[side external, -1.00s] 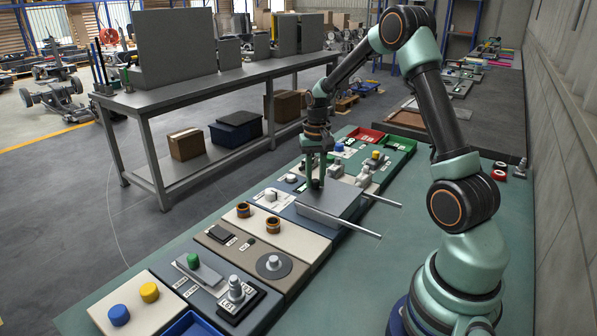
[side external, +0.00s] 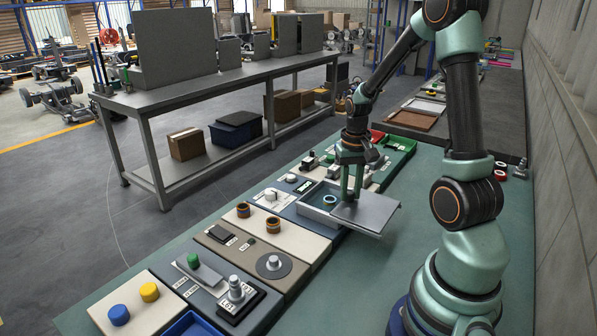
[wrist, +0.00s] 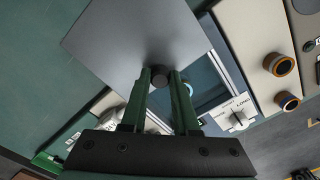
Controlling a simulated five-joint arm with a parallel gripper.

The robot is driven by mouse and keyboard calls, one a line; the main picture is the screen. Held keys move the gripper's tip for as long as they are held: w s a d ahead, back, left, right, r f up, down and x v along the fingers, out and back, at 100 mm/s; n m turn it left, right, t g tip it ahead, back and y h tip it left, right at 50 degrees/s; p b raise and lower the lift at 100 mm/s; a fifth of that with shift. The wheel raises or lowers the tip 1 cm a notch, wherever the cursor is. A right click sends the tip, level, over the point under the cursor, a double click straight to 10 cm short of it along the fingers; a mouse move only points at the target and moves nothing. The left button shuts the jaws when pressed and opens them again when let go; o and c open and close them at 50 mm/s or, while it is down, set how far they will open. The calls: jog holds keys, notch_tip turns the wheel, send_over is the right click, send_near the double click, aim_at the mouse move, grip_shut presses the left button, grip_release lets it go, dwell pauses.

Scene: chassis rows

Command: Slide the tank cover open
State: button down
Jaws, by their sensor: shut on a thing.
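The tank cover (side external: 366,213) is a flat grey plate, slid to the right along its rails and overhanging the near side of the tank (side external: 313,207). The left part of the tank is uncovered, and a pale blue ring (side external: 329,199) shows inside. My gripper (side external: 352,194) points down at the cover's left edge. In the wrist view its green fingers (wrist: 160,78) are shut on a dark round knob (wrist: 159,76) at the edge of the cover (wrist: 140,40). Part of the ring and the tank interior also show there, partly hidden by a finger.
Panels with switches and knobs line the row: a white knob panel (side external: 271,195), a panel with two brown-orange rings (side external: 257,217), and a green tray (side external: 397,146) at the far end. Bare green tabletop (side external: 400,265) lies right of the row.

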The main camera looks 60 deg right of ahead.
jog(key=shift+s+d+r, duration=0.1)
jog(key=shift+s, duration=0.4)
jog(key=c, duration=0.7)
grip_release()
jog(key=shift+o, duration=0.2)
notch_tip(320, 180, up, 12)
